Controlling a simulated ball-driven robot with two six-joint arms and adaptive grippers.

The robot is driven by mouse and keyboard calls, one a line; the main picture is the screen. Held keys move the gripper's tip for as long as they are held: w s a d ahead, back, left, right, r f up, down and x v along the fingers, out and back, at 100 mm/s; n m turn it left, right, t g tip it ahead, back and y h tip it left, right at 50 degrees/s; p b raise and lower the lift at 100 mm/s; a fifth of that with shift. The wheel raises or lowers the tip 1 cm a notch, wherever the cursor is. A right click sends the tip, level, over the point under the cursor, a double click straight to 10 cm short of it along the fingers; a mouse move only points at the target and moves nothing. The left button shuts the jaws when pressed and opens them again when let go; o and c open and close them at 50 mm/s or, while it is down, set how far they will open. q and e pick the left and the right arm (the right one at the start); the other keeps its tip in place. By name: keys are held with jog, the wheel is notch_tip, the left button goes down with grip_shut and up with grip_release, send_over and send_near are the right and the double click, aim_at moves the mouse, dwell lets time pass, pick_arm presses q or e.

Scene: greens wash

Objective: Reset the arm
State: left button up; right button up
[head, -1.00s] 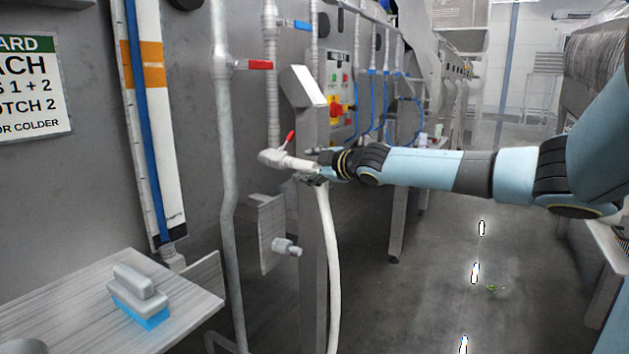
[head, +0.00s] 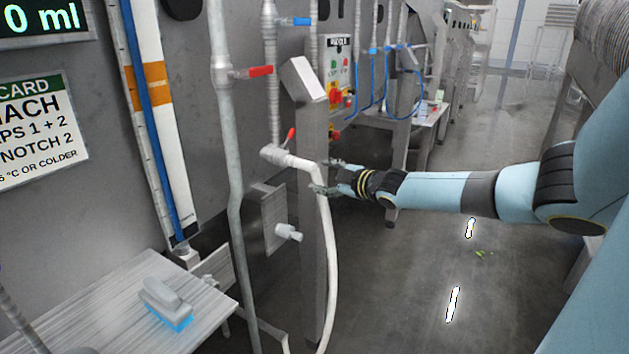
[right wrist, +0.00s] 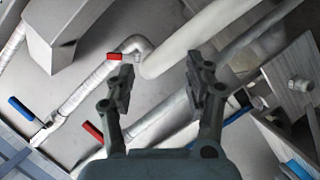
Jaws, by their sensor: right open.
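My right arm reaches in from the right in the head view. Its gripper (head: 322,176) is open and empty, beside the upper bend of a white hose (head: 326,220). In the right wrist view the two fingers of the gripper (right wrist: 158,85) stand apart with nothing between them. The hose (right wrist: 205,35) runs beyond the fingertips there, joined to a pipe elbow. Whether a finger touches the hose I cannot tell. My left gripper is not in view.
A pipe with a red-handled valve (head: 252,72) and a grey post (head: 313,130) stand by the wall. A blue brush (head: 168,303) lies on a metal shelf (head: 100,318). Green scraps (head: 483,253) lie on the floor. The aisle floor is mostly free.

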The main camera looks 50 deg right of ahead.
jog(key=a+f+m, duration=0.1)
jog(key=a+f, duration=0.3)
jog(key=a, duration=0.1)
jog(key=shift+y, duration=0.3)
jog(key=shift+a, duration=0.1)
jog(key=s+a+f+m+g+b, duration=0.15)
jog(key=s+a+f+b, duration=0.45)
jog(key=f, duration=0.8)
jog(key=s+a+f+m+g+b, duration=0.1)
jog(key=s+a+f+g+b, duration=0.4)
jog(key=f, duration=1)
jog(key=s+a+f+m+b, duration=0.1)
jog(key=s+a+f+b, duration=0.2)
jog(key=s+f+b, duration=0.8)
jog(key=s+a+f+m+g, duration=0.1)
jog(key=s+a+f+g, duration=0.1)
jog(key=s+a+f, duration=0.2)
jog(key=s+a+f+m+g+y+b, duration=0.1)
jog(key=s+a+f, duration=0.4)
jog(key=s+f, duration=0.5)
jog(key=s+a+f+m+g+y+b, duration=0.1)
jog(key=s+a+f+g, duration=0.3)
jog(key=s+f, duration=0.4)
jog(key=shift+s+a, duration=0.65)
jog(key=shift+s, duration=0.3)
jog(key=shift+s+d+f+g, duration=0.1)
jog(key=shift+s+g, duration=0.15)
jog(key=shift+s, duration=0.05)
